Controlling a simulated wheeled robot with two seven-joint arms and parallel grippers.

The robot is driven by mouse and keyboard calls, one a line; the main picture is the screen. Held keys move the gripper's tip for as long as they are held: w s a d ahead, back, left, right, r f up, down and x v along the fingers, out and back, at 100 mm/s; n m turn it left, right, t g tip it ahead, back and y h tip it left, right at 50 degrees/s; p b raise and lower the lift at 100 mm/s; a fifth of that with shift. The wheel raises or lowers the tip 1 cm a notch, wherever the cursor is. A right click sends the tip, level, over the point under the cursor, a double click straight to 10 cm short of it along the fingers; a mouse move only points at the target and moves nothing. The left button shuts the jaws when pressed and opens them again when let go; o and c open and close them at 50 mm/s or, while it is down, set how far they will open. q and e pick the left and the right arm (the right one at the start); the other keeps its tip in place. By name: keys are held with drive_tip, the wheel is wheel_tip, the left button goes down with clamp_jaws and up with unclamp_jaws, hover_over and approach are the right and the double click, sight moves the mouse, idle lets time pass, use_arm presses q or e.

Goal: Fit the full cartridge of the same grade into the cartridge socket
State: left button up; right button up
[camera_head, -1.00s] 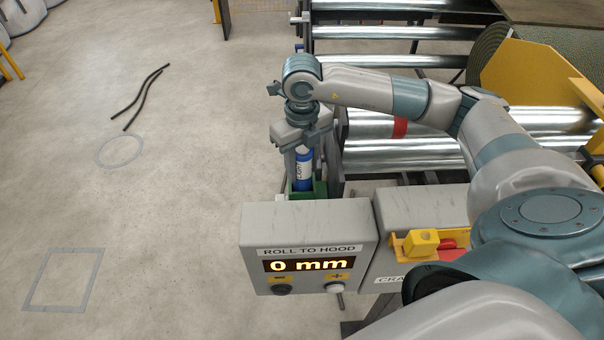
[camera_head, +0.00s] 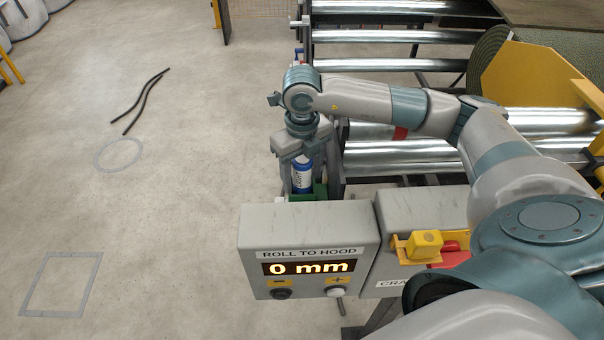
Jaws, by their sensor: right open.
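A blue and white cartridge (camera_head: 303,176) with lettering on its side stands upright in a green holder (camera_head: 320,190) behind the grey display box. My right gripper (camera_head: 302,186) points down over it, open, with one finger on each side of the cartridge. The gripper body hides the cartridge's top, and the box hides the holder's lower part. I cannot tell whether the fingers touch the cartridge. Its grade cannot be read. My left gripper is not in view.
The display box (camera_head: 308,235) reads "ROLL TO HOOD" and "0 mm". A yellow and red control (camera_head: 428,244) sits on the box to its right. Metal rollers (camera_head: 410,165) and a turf roll (camera_head: 488,55) lie beyond my arm. The floor at left is mostly clear.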

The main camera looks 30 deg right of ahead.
sight(302, 158)
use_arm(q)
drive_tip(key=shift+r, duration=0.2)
use_arm(e)
drive_tip(key=shift+r, duration=0.15)
drive_tip(key=shift+r, duration=0.5)
wheel_tip(302, 158, up, 6)
drive_tip(key=shift+w+f+b, duration=0.1)
drive_tip(key=shift+f+b, duration=0.15)
drive_tip(key=shift+b, duration=0.85)
wheel_tip(302, 158, up, 5)
drive_tip(key=shift+f+b, duration=0.2)
drive_tip(key=shift+b, duration=0.35)
drive_tip(key=shift+r, duration=0.45)
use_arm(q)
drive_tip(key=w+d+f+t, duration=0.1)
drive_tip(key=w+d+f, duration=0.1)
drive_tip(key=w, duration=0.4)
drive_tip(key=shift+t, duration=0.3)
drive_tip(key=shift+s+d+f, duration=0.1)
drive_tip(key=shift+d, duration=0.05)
